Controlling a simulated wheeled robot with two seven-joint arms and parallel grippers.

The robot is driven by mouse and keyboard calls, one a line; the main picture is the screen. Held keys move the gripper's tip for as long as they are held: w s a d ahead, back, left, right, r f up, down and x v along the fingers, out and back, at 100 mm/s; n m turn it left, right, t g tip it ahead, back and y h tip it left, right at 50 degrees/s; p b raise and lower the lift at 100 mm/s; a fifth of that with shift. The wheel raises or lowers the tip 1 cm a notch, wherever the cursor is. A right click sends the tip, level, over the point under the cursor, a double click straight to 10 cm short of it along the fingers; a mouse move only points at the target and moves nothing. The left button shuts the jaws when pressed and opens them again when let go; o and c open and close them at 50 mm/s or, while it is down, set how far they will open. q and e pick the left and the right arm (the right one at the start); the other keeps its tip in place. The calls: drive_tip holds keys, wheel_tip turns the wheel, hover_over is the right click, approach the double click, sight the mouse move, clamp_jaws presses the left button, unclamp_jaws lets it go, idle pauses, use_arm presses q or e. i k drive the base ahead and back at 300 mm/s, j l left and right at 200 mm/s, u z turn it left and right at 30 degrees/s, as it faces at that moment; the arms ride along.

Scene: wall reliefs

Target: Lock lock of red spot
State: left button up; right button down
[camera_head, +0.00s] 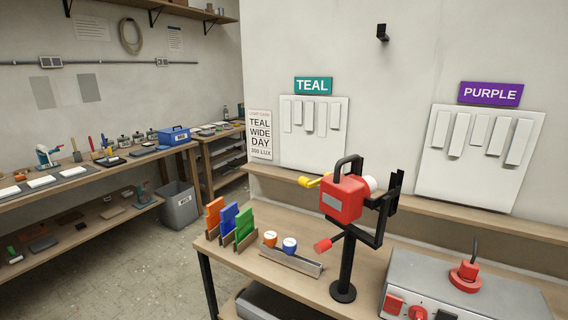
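The red spot lamp (342,204) hangs in a black yoke on a black stand (345,270) on the wooden table. A black loop handle (347,164) is on its top. A yellow lever (311,182) sticks out to its left, and black flaps (393,190) stand at its right side. A red-tipped knob (324,245) sticks out to the left from the lower yoke. I cannot tell which of these is the lock, or whether it is locked. Neither of my grippers is in view.
Orange, blue and green plates stand in a rack (230,246) left of the stand. A tray (290,261) holds two round capped pieces. A grey box (465,285) with red plugs is at right. TEAL (313,86) and PURPLE (491,94) signs top white relief panels.

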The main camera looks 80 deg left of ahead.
sight(308, 183)
drive_tip(key=k+j, duration=0.15)
drive_tip(key=j, duration=0.2)
drive_tip(key=k+j, duration=0.1)
drive_tip(key=j, duration=0.3)
drive_tip(key=k+j, duration=0.15)
drive_tip(key=j, duration=0.2)
drive_tip(key=k+j, duration=0.1)
drive_tip(key=j, duration=0.3)
drive_tip(key=k+j, duration=0.15)
drive_tip(key=j, duration=0.2)
drive_tip(key=k+j, duration=0.1)
drive_tip(key=j, duration=0.3)
drive_tip(key=k+j, duration=0.15)
drive_tip(key=j, duration=0.2)
drive_tip(key=k+j, duration=0.15)
drive_tip(key=j, duration=0.25)
